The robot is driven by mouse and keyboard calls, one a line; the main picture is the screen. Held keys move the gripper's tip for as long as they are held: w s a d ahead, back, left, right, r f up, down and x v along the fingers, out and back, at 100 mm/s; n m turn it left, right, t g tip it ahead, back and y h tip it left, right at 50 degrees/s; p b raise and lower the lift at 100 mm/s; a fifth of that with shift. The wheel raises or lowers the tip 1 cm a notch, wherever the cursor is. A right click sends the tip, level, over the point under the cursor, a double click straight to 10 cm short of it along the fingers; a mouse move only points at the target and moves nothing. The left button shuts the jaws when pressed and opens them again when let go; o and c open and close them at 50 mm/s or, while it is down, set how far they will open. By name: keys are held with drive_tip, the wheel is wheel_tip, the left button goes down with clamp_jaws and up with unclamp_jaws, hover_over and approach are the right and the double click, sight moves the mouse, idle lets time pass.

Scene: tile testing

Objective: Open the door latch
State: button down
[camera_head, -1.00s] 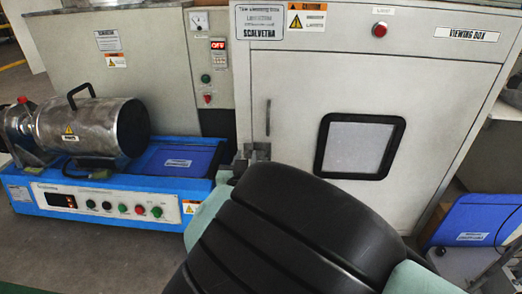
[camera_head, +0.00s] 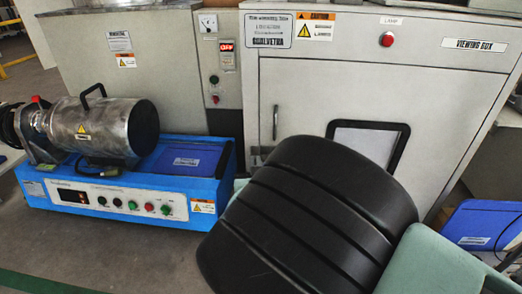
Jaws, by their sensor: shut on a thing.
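The light grey viewing box has a door (camera_head: 300,105) that looks closed in its frame. A slim dark upright handle (camera_head: 275,122) is on the door's left side. A small metal latch piece (camera_head: 258,156) shows at the door's lower left edge, below the handle; its exact position is too small to tell. My black and pale green arm fills the lower middle and right, covering the lower door and much of its dark-framed window (camera_head: 398,147). My gripper is hidden behind the arm, so its contact with the latch cannot be seen.
A blue test machine (camera_head: 120,206) with a metal cylinder (camera_head: 105,128) stands on the floor at left, close to the arm. A grey cabinet (camera_head: 165,60) is behind it. A blue panel (camera_head: 480,225) is at right. Floor is clear at lower left.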

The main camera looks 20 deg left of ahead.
drive_tip(key=d+n+g+y+p, duration=0.7)
drive_tip(key=n+g+y+p, duration=0.3)
drive_tip(key=g, duration=0.5)
drive_tip(key=shift+w+n+g, duration=0.3)
drive_tip(key=shift+n+g, duration=0.1)
drive_tip(key=shift+n, duration=0.9)
drive_tip(key=c, duration=1.6)
unclamp_jaws()
drive_tip(key=d+p, duration=0.6)
drive_tip(key=d, duration=1.1)
drive_tip(key=shift+d, duration=0.25)
drive_tip(key=shift+s, duration=0.1)
